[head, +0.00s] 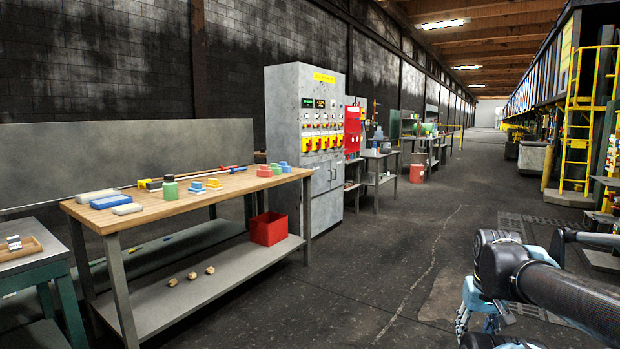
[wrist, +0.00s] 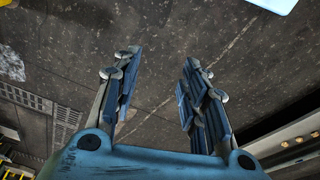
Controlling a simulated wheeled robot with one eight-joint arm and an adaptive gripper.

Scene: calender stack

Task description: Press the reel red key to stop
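A grey control cabinet (head: 305,140) stands against the left wall, past the wooden workbench. Its front has a yellow label, small displays, and rows of yellow and red switches (head: 322,138). I cannot tell from here which of them is the reel red key. My gripper (head: 480,315) hangs at the lower right of the head view, far from the cabinet. In the wrist view my gripper (wrist: 155,85) has its two blue fingers apart, with only dark floor between them.
A wooden workbench (head: 170,199) with bottles, blocks and brushes stands left, with a red bin (head: 268,228) on its lower shelf. A red panel (head: 352,128) and more benches stand beyond the cabinet. A yellow ladder (head: 582,120) is at right. The middle floor is clear.

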